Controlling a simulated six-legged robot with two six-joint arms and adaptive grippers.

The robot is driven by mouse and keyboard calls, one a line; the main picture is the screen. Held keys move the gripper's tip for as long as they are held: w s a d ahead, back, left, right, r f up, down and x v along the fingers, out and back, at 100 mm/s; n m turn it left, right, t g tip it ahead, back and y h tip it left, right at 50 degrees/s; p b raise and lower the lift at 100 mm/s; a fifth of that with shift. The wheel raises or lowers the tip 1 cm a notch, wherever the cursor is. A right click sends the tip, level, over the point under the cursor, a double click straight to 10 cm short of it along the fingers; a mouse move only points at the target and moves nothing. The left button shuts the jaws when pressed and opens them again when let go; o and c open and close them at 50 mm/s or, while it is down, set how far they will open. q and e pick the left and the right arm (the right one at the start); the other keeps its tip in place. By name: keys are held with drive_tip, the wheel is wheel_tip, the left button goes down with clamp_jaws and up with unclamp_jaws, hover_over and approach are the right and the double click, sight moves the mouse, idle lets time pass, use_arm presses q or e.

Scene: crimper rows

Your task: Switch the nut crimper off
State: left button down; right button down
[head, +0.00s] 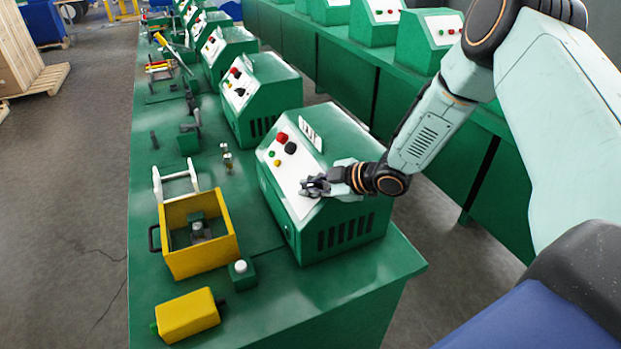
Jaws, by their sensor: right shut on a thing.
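The nearest green machine box (345,225), apparently the nut crimper, has a sloped white control panel (285,176). The panel carries a red button (282,137), a black round knob (291,148), and small green and yellow buttons at its left edge. My right gripper (312,187) reaches in from the right and is shut at the lower part of this panel. It is closed on a small control there, which the fingers hide. Its setting cannot be seen. My left gripper is not in view.
A yellow open-topped box fixture (222,258) and a yellow block (187,315) stand on the green bench (285,315) left of the machine. A small green button box (242,274) sits between. Similar machines run in a row behind, with another row at right.

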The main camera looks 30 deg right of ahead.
sight(317, 185)
drive_tip(key=shift+r+n+g+p, duration=0.1)
drive_tip(key=shift+n+g+p, duration=0.2)
drive_tip(key=shift+g+p, duration=0.35)
drive_tip(key=shift+y, duration=0.3)
drive_tip(key=c, duration=1.4)
unclamp_jaws()
drive_tip(key=shift+o, duration=0.2)
drive_tip(key=shift+v, duration=3.65)
drive_tip(key=shift+r, duration=0.1)
